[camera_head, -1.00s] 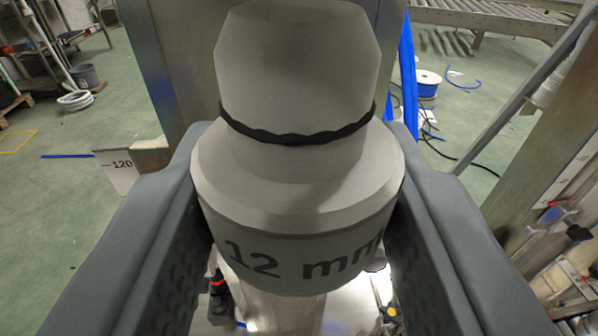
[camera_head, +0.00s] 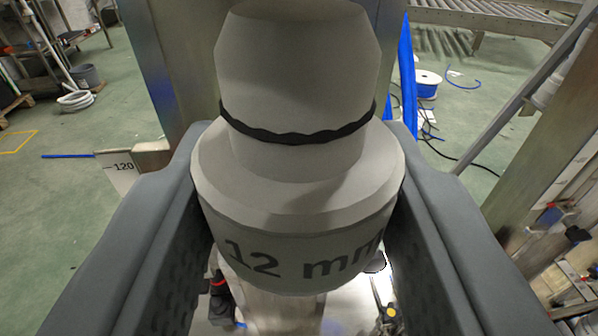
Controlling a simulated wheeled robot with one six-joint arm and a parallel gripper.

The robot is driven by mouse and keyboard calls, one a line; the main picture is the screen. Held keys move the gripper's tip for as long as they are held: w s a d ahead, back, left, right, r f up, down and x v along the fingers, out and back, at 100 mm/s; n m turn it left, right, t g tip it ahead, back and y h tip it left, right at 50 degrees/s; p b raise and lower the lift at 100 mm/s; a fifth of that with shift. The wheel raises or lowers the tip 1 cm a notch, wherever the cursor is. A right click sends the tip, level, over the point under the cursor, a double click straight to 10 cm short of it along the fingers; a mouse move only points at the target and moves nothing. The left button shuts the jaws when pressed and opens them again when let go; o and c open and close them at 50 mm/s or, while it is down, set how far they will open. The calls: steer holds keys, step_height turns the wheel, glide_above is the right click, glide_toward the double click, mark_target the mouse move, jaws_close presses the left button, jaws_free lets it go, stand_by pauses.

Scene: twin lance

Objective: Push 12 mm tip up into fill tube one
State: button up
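The 12 mm tip (camera_head: 295,190) is a grey-white stepped piece with a black ring around its neck and "12 mm" printed on its lower band. It stands upright in the middle of the view. My gripper (camera_head: 298,200) is shut on it, with one dark grey finger on each side touching the wide lower part. The top of the tip reaches the picture's upper edge. I cannot make out fill tube one in this view.
A metal column (camera_head: 165,60) stands right behind the tip. A bracket with a "120" label (camera_head: 122,168) is at left. A slanted metal post (camera_head: 550,190) rises at right. Blue strips (camera_head: 408,75) and a blue spool (camera_head: 427,84) are behind. Green floor lies beyond.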

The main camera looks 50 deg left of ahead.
mark_target(297, 102)
steer(key=shift+r, duration=1.7)
steer(key=o, duration=1.2)
steer(key=f+v, duration=0.1)
steer(key=v, duration=1.6)
steer(key=s+d+r+m+t+h, duration=0.2)
steer(key=s+r+m+t+h, duration=0.3)
steer(key=s+r+t+h, duration=0.55)
steer(key=s+f+m+g+h, duration=0.1)
steer(key=s, duration=0.5)
steer(key=s+f+m+g+h, duration=0.1)
steer(key=s+m+g, duration=0.1)
steer(key=s, duration=0.4)
steer(key=s+f+m+g+h, duration=0.1)
steer(key=s+m, duration=0.1)
steer(key=s, duration=0.3)
steer(key=shift+s+d+f, duration=0.15)
steer(key=shift+s+f, duration=0.15)
steer(key=shift+s, duration=0.1)
